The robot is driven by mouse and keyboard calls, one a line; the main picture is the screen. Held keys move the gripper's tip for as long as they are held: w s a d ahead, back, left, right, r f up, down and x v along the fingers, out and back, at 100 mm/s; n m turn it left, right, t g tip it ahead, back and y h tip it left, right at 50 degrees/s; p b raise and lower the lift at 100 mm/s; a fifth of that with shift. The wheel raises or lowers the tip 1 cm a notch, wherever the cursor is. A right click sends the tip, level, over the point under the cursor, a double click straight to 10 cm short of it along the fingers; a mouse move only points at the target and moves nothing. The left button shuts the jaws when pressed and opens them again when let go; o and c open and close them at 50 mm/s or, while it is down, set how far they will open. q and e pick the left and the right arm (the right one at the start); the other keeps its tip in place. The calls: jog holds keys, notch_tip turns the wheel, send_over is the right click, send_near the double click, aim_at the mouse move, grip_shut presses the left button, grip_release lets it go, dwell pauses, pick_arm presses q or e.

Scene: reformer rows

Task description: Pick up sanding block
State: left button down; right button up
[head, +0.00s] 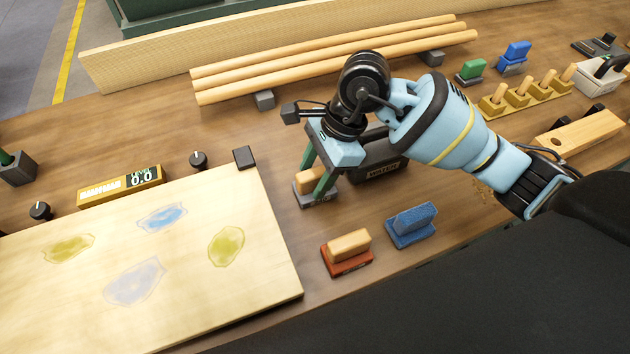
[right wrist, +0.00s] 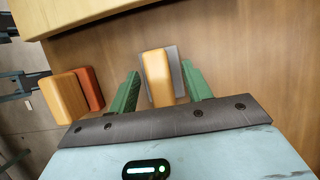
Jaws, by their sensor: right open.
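A sanding block (head: 307,197) with a wooden handle and a grey base stands on the bench, right of the pale panel. My right gripper (head: 316,176) is over it, pointing down, with its green fingers apart. In the right wrist view the wooden handle of this block (right wrist: 157,80) lies between the two open fingers (right wrist: 160,76), with a gap visible on each side. The fingers and arm hide part of the block in the head view. My left gripper is in neither view.
A red-based block (head: 347,250) and a blue block (head: 411,224) stand nearer the front edge. A dark box marked WATER (head: 380,170) is close behind the gripper. The pale panel (head: 215,285) with coloured patches lies left. Wooden rods (head: 330,62) lie at the back.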

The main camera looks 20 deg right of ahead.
aim_at(315, 173)
jog(key=shift+a+f, duration=0.1)
jog(key=shift+f, duration=0.1)
grip_shut()
jog(key=shift+r, duration=0.1)
notch_tip(315, 173, up, 10)
jog(key=shift+f, duration=0.1)
dwell(0.6)
jog(key=c, duration=0.8)
grip_release()
jog(key=shift+c, duration=0.8)
